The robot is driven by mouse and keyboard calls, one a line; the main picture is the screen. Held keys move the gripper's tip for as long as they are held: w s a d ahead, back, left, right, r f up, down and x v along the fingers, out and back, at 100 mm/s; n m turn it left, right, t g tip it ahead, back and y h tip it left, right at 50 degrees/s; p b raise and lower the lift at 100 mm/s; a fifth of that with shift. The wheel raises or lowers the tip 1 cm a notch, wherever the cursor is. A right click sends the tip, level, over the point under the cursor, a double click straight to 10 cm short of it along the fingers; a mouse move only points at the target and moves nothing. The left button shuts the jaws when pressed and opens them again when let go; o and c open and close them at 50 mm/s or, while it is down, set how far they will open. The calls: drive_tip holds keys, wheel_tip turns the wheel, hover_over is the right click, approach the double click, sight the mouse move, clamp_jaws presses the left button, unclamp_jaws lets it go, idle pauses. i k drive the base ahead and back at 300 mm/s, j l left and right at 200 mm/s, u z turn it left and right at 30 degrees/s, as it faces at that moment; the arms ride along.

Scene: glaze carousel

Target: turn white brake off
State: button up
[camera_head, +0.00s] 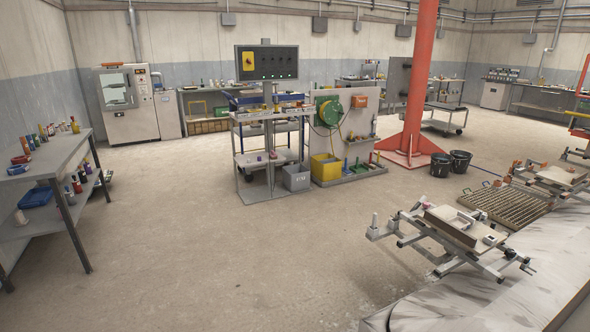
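I cannot make out a part that is clearly the white brake. The nearest pale metal carriage (428,242) stands at the lower right beside a pale, draped-looking surface (470,300). A similar carriage (553,176) with orange parts is farther right. A dark control panel (270,63) with a yellow switch plate (249,61) stands mid-room. My gripper is not in view.
A red column (418,75) on a red base stands behind two black buckets (441,165). A slatted grate (506,204) lies at the right. A grey shelf (58,156) with bottles stands at the left. The floor (225,255) at centre-left is clear.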

sight(423, 198)
drive_tip(key=i+u, duration=0.3)
drive_tip(key=i, duration=1.6)
drive_tip(key=i+j+z, duration=0.1)
drive_tip(key=i+z, duration=0.3)
drive_tip(key=i+j+z, duration=0.45)
drive_tip(key=i, duration=0.15)
drive_tip(key=i+j+z, duration=1.2)
drive_tip(key=j, duration=0.35)
drive_tip(key=i+j+z, duration=0.25)
drive_tip(key=i+j, duration=0.4)
drive_tip(key=i+j+z, duration=0.3)
drive_tip(key=i+j, duration=0.3)
drive_tip(key=j, duration=0.15)
